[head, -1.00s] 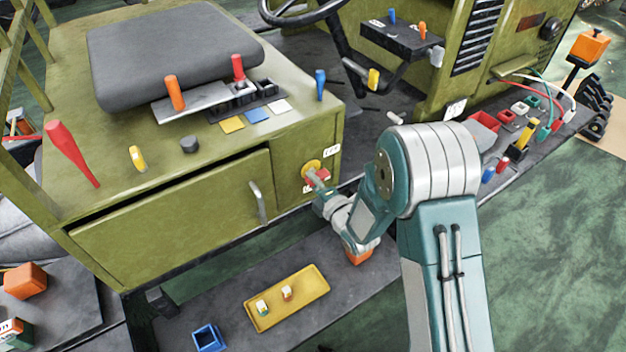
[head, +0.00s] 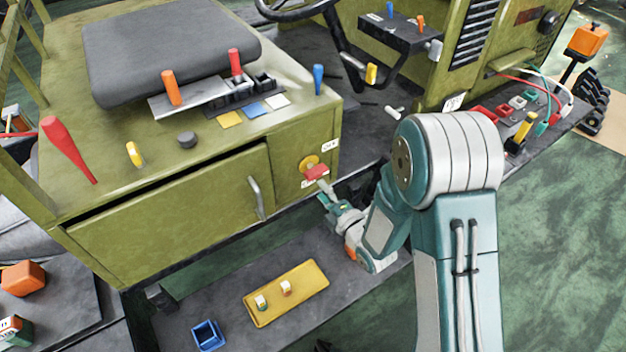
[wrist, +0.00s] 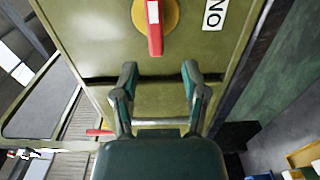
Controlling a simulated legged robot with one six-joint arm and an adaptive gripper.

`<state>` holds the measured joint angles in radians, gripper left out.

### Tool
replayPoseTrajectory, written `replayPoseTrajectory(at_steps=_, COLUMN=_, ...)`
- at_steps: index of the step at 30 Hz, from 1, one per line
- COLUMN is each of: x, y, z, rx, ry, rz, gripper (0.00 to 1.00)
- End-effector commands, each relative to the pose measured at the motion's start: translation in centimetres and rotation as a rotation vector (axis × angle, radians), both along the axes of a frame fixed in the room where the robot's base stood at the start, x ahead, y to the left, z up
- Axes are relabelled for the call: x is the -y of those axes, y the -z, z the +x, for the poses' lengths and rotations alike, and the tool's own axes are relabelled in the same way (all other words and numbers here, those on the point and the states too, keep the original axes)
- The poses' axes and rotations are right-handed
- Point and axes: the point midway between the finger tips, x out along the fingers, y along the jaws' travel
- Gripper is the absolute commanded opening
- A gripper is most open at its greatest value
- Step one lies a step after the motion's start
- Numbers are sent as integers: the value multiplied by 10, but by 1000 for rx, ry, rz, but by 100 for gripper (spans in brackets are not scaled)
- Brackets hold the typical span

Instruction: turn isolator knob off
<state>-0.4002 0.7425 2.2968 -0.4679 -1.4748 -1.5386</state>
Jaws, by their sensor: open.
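The isolator knob (head: 316,172) has a red handle on a round yellow plate (head: 308,161), on the olive cabinet's front at its right end. In the wrist view the red handle (wrist: 155,38) points down from the plate toward my gripper. A white label (wrist: 215,14) reading ON sits right of the knob there, its text sideways. My gripper (wrist: 160,72) is open and empty, its two fingers apart below the handle's tip and not closed on it. In the head view my gripper (head: 326,190) is just below and right of the knob.
A drawer front with a metal handle (head: 256,198) is left of the knob. Below is a dark step with a yellow tray (head: 262,316) and a blue open box (head: 208,336). Levers stand on the cabinet top, including a blue one (head: 318,79).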

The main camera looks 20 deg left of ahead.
Motion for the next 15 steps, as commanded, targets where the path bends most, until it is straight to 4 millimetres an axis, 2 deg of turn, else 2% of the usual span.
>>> replayPoseTrajectory(at_steps=1, x=9, y=1, z=-7, rx=-1, ry=2, rz=-2, gripper=57)
replayPoseTrajectory(at_steps=6, x=31, y=1, z=-27, rx=-1, ry=1, rz=-3, gripper=57)
replayPoseTrajectory(at_steps=15, x=42, y=2, z=-38, rx=-1, ry=-2, rz=-3, gripper=57)
